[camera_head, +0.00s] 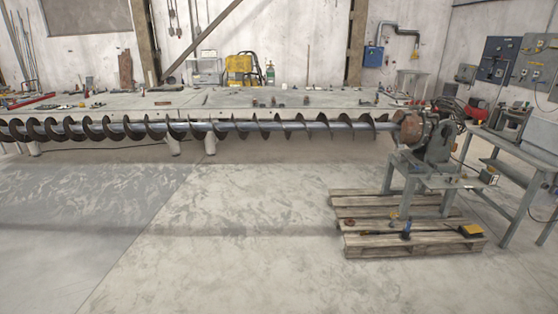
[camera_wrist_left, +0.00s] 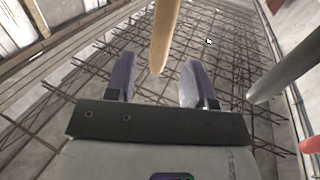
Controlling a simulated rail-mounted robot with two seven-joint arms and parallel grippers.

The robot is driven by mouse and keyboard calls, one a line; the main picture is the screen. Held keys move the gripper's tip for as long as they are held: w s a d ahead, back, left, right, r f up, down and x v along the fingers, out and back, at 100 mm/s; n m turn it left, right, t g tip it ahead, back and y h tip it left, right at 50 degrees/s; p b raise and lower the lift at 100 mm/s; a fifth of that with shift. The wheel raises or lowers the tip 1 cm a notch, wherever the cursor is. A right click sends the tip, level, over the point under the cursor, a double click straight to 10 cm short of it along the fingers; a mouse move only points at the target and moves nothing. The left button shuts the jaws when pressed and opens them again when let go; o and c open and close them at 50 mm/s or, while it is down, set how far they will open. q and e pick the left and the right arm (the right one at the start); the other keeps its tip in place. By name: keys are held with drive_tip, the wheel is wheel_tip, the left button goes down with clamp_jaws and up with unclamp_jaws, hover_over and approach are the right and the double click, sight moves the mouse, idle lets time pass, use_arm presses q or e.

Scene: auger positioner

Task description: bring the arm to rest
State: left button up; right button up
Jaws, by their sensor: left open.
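My left gripper (camera_wrist_left: 157,72) shows in the left wrist view, its two purple-grey fingers spread apart. A light wooden handle (camera_wrist_left: 165,35) comes down from the top edge, and its rounded end appears in the gap between the fingers. Neither finger appears closed on it; I cannot tell its depth relative to them. Neither arm shows in the head view, and my right gripper is in no view.
A rusty bar mesh (camera_wrist_left: 240,75) lies behind the fingers. A grey rod (camera_wrist_left: 290,70) is at the right. In the head view, a long auger (camera_head: 225,126) runs before a workbench (camera_head: 200,98). A wooden pallet (camera_head: 365,215) sits right; the floor (camera_head: 220,235) is open.

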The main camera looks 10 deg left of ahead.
use_arm(q)
drive_tip(key=w+d+f+m+h, duration=0.1)
drive_tip(key=d+f+m+h, duration=0.35)
drive_tip(key=m+h, duration=0.55)
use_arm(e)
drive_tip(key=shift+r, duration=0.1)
use_arm(q)
drive_tip(key=s+d+r+m+t+h+p, duration=0.2)
drive_tip(key=d+r+m+h+p, duration=0.2)
drive_tip(key=d+r+m+p, duration=0.45)
drive_tip(key=s+d+r+h+p, duration=0.1)
drive_tip(key=s+r+p, duration=0.3)
drive_tip(key=r+p, duration=0.5)
drive_tip(key=s+d+r+g+h+p, duration=0.1)
drive_tip(key=s+r+p, duration=0.4)
drive_tip(key=r+p, duration=0.4)
drive_tip(key=s+d+r+n+g+h+p, duration=0.1)
drive_tip(key=s+r+p, duration=0.3)
drive_tip(key=r+p, duration=0.5)
drive_tip(key=shift+s+d+r+h+p, duration=0.2)
drive_tip(key=shift+s+h+p, duration=0.2)
drive_tip(key=shift+p, duration=0.4)
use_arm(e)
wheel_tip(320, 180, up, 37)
